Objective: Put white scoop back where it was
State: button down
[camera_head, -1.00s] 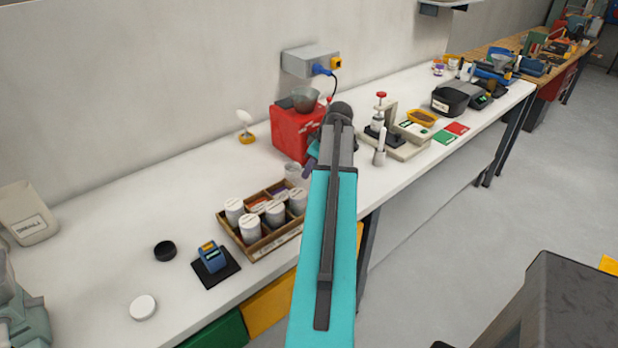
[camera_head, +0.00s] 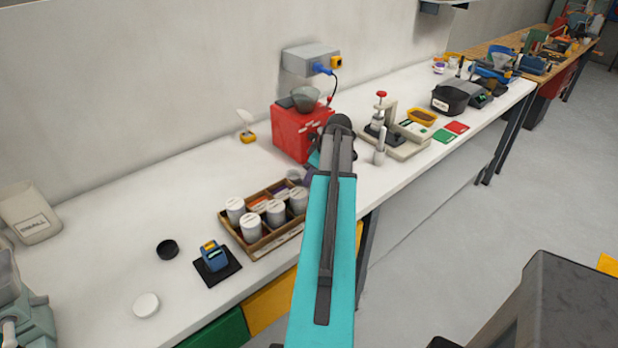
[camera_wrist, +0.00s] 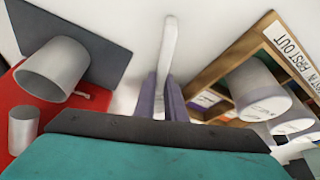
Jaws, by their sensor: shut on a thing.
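The white scoop shows in the wrist view as a narrow white handle (camera_wrist: 168,45) standing up between my fingers. Its bowl cannot be made out. My gripper (camera_wrist: 162,92) is shut on this handle, with one purple-grey finger on each side. The gripper is over the white bench, between the red machine and the wooden tray. In the head view my arm hides the scoop and most of the gripper. Only a purple bit beside the arm shows, close to the tray's far right corner.
The red machine (camera_head: 289,137) has a grey hopper (camera_head: 305,98). The wooden tray (camera_head: 262,248) holds several white-lidded jars. A white piece with a yellow base (camera_head: 249,137) stands near the wall. A black lid (camera_head: 167,250), blue device (camera_head: 214,257) and white lid (camera_head: 146,305) lie left. The bench behind the tray is clear.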

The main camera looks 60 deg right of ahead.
jog(key=shift+f, duration=0.15)
jog(key=c, duration=1.8)
grip_release()
jog(key=shift+r, duration=0.3)
jog(key=shift+b+v, duration=1.7)
jog(key=shift+v, duration=4.15)
